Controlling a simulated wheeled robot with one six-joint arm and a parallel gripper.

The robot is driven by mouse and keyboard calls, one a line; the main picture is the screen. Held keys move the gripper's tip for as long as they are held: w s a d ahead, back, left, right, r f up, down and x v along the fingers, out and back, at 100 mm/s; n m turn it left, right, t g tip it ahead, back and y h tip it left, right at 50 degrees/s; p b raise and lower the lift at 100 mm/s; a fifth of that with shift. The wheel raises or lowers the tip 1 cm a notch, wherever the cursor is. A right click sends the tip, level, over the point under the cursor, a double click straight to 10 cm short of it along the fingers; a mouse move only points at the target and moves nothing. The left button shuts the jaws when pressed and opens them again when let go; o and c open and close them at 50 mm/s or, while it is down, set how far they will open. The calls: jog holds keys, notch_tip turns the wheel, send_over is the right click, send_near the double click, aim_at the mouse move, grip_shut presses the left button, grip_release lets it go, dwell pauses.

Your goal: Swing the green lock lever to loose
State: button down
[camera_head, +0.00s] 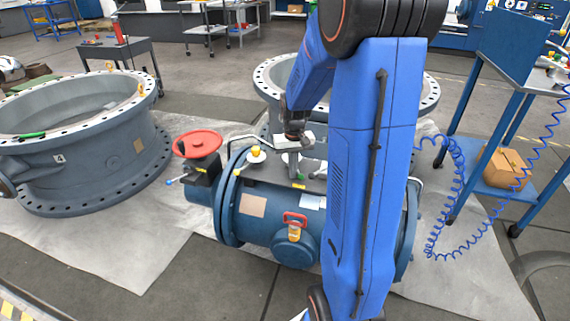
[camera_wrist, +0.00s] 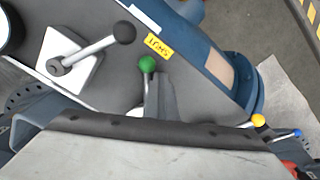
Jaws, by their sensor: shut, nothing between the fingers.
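The green lock lever (camera_wrist: 147,65) shows in the wrist view as a green ball on a short metal stem, above the picture's middle. Its lower end runs down beside a grey upright piece, close to the dark edge of my gripper. My gripper (camera_head: 296,138) is shut and empty, low over the top of the blue valve body (camera_head: 262,228). I cannot tell whether it touches the lever.
A black-knobbed lever (camera_wrist: 122,33) on a white plate and a yellow label (camera_wrist: 158,46) sit close to the green ball. Yellow (camera_wrist: 258,121) and blue (camera_wrist: 296,133) knobs stand at lower right. A red handwheel (camera_head: 199,143) rises left of my gripper.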

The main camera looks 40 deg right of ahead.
jog(key=shift+s+d, duration=0.25)
jog(key=shift+s, duration=0.25)
jog(key=shift+w+a+r, duration=0.1)
jog(key=shift+w+r, duration=0.05)
jog(key=shift+r, duration=0.95)
jog(key=shift+w+a+r, duration=0.1)
jog(key=shift+a+r, duration=0.05)
jog(key=shift+r, duration=0.85)
jog(key=shift+w+a+r, duration=0.1)
jog(key=shift+a+r, duration=0.05)
jog(key=shift+r, duration=0.85)
jog(key=shift+a, duration=0.1)
